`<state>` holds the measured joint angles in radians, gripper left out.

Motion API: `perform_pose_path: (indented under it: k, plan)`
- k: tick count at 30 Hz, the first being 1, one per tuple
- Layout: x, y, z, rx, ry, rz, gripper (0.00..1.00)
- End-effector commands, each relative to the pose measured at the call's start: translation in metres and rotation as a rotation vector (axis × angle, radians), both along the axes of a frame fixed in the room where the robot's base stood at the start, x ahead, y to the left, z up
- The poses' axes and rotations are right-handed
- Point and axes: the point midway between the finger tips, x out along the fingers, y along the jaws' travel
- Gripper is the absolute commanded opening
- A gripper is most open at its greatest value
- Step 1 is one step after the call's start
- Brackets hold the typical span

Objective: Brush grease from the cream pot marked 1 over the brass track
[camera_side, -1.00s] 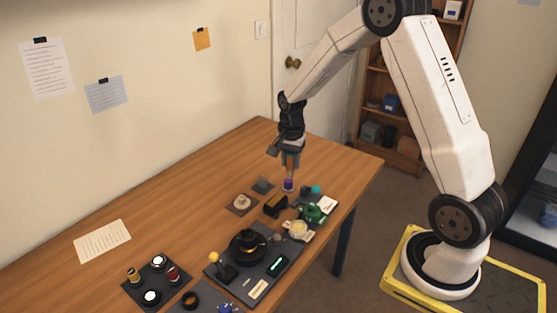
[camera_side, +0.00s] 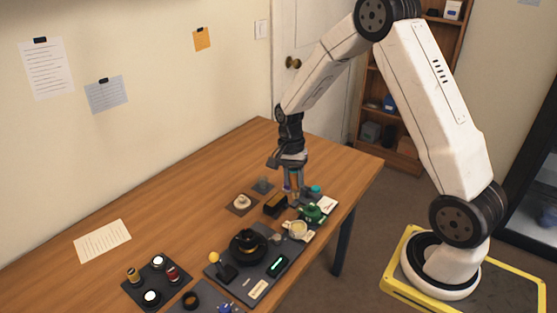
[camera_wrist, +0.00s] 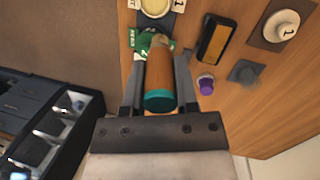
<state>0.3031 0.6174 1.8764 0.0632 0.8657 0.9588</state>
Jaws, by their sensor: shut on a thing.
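My gripper (camera_wrist: 160,70), low over the back of the tool area in the side view (camera_side: 294,188), is shut on a brush; its brown handle (camera_wrist: 159,72) and teal end show between the fingers. The bristles are hidden. The cream pot (camera_side: 298,228) stands open at the front, with pale contents; its part also shows at the top of the wrist view (camera_wrist: 153,8), beside a tag marked 1. My gripper is behind both, touching neither.
A green pot (camera_side: 313,213) stands beside the gripper. A dark block (camera_side: 275,205), a purple-topped piece (camera_wrist: 205,84) and a white knobbed disc marked 1 (camera_wrist: 282,25) are close by. A joystick (camera_side: 224,268) stands left of the lens part. The table's left and back are mostly clear.

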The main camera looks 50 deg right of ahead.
Motion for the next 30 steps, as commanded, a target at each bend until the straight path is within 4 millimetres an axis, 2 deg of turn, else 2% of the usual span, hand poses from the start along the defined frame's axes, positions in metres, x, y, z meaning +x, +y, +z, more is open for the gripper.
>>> perform_pose_path:
  k: [3, 7, 17, 30]
  plan:
    - [-0.014, 0.013, -0.006, 0.040, 0.071, 0.000, 0.00]
    - [-0.021, 0.020, -0.009, 0.062, 0.108, 0.000, 0.00]
    - [-0.022, 0.020, -0.012, 0.064, 0.112, 0.000, 0.00]
    - [-0.022, 0.020, -0.040, 0.065, 0.113, 0.000, 0.00]
